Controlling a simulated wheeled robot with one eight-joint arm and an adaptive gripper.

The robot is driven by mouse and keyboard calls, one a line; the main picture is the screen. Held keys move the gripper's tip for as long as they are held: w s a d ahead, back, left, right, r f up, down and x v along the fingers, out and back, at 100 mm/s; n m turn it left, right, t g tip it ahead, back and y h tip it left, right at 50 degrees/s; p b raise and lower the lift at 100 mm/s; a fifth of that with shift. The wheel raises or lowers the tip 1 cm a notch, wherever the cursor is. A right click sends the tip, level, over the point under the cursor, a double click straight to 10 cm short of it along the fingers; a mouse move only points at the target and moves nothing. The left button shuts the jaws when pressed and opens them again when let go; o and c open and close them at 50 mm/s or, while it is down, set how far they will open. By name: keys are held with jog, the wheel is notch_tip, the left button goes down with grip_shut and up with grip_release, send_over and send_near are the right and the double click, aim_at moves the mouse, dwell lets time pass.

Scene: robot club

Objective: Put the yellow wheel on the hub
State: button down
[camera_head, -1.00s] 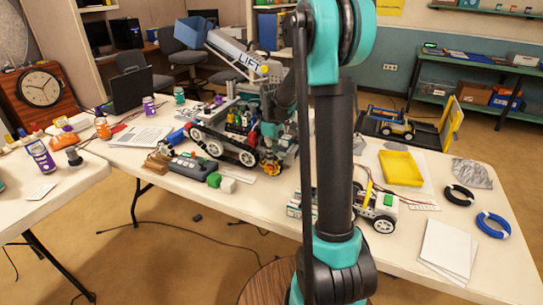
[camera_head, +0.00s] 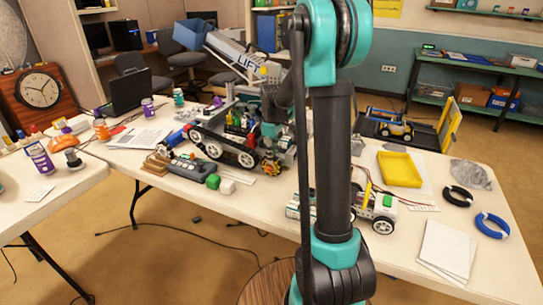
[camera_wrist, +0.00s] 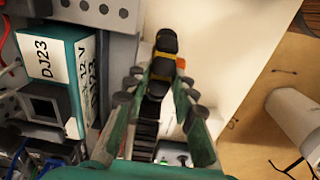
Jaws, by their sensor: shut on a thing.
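The yellow wheel (camera_head: 269,167) is at the right front end of the tracked robot (camera_head: 229,151), low over the table. In the wrist view the wheel (camera_wrist: 164,67) shows nearly edge-on, as black rollers with a bit of yellow-orange. My gripper (camera_wrist: 160,88) is shut on it, one finger on each side. In the head view my gripper is small and partly merged with the robot's parts behind it. The hub is hidden, and I cannot tell whether the wheel touches it.
A teal box marked DJ23 (camera_wrist: 62,68) is close on the left in the wrist view. A small white car (camera_head: 378,212) and yellow tray (camera_head: 400,168) stand to the right.

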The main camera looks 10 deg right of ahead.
jog(key=shift+w+d, duration=0.25)
jog(key=shift+d, duration=0.05)
jog(key=c, duration=1.2)
grip_release()
jog(key=shift+o, duration=0.2)
jog(key=shift+s+a+r, duration=0.1)
jog(key=shift+r, duration=3.35)
